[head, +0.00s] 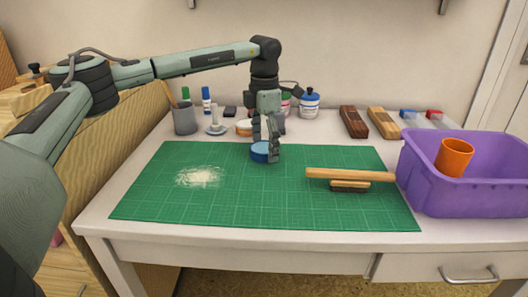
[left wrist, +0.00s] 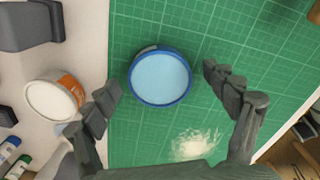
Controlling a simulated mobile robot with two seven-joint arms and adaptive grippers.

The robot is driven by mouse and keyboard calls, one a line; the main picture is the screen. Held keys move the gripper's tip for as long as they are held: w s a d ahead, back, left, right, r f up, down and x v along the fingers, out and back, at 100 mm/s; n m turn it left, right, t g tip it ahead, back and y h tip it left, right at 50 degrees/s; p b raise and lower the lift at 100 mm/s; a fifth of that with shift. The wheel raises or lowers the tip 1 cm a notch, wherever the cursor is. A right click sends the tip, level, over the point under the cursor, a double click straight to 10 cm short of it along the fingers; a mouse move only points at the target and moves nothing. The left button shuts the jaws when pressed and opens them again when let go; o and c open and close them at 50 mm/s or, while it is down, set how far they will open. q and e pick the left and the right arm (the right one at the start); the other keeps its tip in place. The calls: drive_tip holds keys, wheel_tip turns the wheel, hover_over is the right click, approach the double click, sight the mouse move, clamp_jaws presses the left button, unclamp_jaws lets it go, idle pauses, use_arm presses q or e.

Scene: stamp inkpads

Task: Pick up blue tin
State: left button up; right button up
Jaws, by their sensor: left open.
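The blue tin (head: 260,153) is low and round and stands on the green cutting mat (head: 240,206), near its back edge. In the left wrist view the blue tin (left wrist: 160,76) shows whole, with a pale blue top and darker blue rim. My left gripper (head: 268,155) points down at the tin, its fingers partly hiding it in the head view. In the left wrist view my left gripper (left wrist: 163,83) is open, with one finger on each side of the tin and gaps between. My right gripper is not in view.
An orange and white tin (left wrist: 55,97) stands beside the mat. A purple bin (head: 468,190) with an orange cup (head: 453,158) stands at the right. A wooden rod (head: 350,175) lies over a brush (head: 350,186) on the mat. Pale powder (head: 200,176) lies left.

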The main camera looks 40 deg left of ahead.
use_arm(q)
drive_tip(key=shift+c, duration=0.4)
drive_tip(key=c, duration=1.4)
drive_tip(key=shift+r, duration=0.1)
